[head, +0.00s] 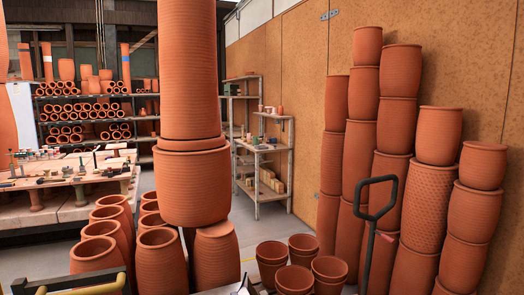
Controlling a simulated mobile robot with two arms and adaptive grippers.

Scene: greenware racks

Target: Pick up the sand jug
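I cannot pick out a sand jug for sure in the head view. Small vessels stand on the far grey shelf unit (272,147), too small to tell apart. A workbench (75,201) on the left carries many small tools and pieces, also too small to name. Neither of my grippers can be made out. A small dark shape shows at the bottom edge, and I cannot tell what it is.
A tall stack of terracotta pots (190,75) blocks the middle. More pots (97,254) crowd the lower left, and small pots (294,279) stand at bottom centre. Tall pot stacks (421,207) and a black loop handle (366,231) fill the right. Pipe racks (85,95) stand behind.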

